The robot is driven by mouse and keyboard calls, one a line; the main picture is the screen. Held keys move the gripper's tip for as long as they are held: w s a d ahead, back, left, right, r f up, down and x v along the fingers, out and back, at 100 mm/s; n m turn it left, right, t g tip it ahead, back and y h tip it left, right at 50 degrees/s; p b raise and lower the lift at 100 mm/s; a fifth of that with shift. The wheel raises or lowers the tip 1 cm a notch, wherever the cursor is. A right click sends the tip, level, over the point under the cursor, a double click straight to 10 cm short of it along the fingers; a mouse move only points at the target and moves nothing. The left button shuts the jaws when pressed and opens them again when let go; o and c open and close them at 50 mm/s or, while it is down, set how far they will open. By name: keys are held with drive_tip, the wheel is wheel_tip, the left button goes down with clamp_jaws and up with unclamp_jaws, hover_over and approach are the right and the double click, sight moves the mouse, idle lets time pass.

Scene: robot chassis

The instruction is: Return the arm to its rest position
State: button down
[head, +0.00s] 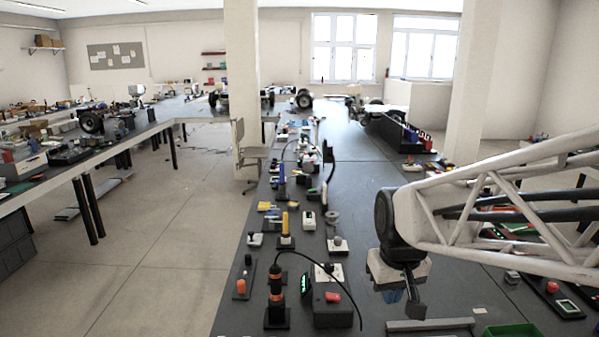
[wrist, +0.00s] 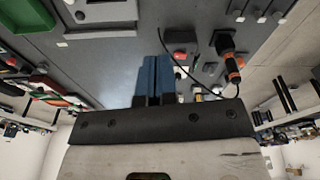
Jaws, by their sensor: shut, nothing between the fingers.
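My gripper (head: 414,304) hangs from the end of my white truss arm over the dark workbench (head: 370,205), at the right of the head view. Its fingers point down and hold nothing. In the wrist view my gripper (wrist: 155,62) shows two blue fingers side by side and shut, with no object between them. The arm reaches in from the right edge of the head view, and its base is out of view.
A soldering station (head: 333,313) and an orange-and-black iron stand (head: 276,299) stand left of my gripper. A green tray (head: 512,331) is at the bottom right. Small parts crowd the bench's left side. A pillar (head: 241,85) stands behind. The bench's middle is fairly clear.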

drive_tip(key=s+d+m, duration=0.1)
drive_tip(key=s+m, duration=0.1)
drive_tip(key=s, duration=1.2)
drive_tip(key=shift+d+r+t, duration=0.2)
drive_tip(key=shift+r+t, duration=0.1)
drive_tip(key=shift+t, duration=0.1)
